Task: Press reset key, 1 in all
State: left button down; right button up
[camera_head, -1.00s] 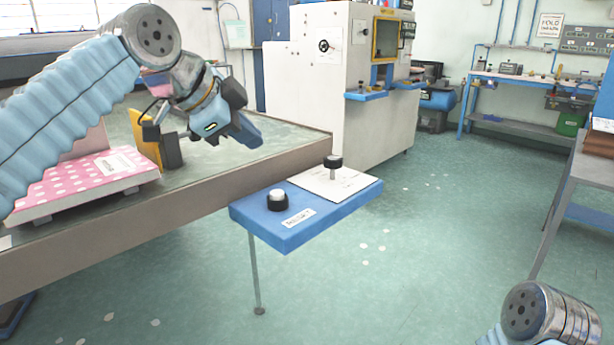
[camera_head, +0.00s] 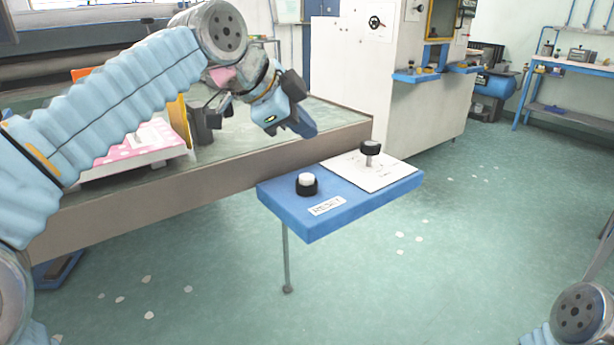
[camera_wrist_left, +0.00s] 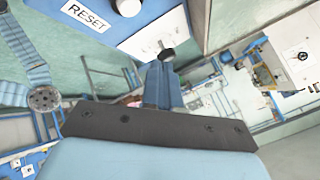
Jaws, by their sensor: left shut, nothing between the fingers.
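The reset key (camera_head: 307,184) is a round button with a white top and black base. It stands on a blue shelf (camera_head: 290,222) next to a white label reading RESET (camera_head: 327,205). In the left wrist view the key (camera_wrist_left: 127,6) is cut by the top edge, beside the RESET label (camera_wrist_left: 86,16). My left gripper (camera_head: 303,122) is shut and empty. In the head view it appears above the key, apart from it. Its shut fingers also show in the left wrist view (camera_wrist_left: 163,85). My right gripper is out of view; only part of that arm shows at bottom right.
A black knob on a stem (camera_head: 370,149) stands on a white plate (camera_head: 385,175) right of the key. A long table (camera_head: 220,182) with a pink spotted item (camera_head: 130,152) lies behind the shelf. A white machine (camera_head: 400,110) stands behind.

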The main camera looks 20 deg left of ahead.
aim_at(303, 179)
pick_arm(q)
jog(key=shift+f+b, duration=2.15)
jog(key=shift+f, duration=0.75)
jog(key=shift+f+b, duration=0.35)
jog(key=shift+f, duration=0.05)
jog(key=shift+f+b, duration=0.5)
jog(key=shift+f, duration=0.1)
jog(key=shift+r, duration=0.15)
dwell(0.5)
jog(key=shift+r+p, duration=0.85)
jog(key=shift+p, duration=0.1)
notch_tip(303, 179, up, 5)
jog(key=p, duration=0.4)
jog(key=shift+r+p, duration=0.1)
jog(key=shift+p, duration=0.2)
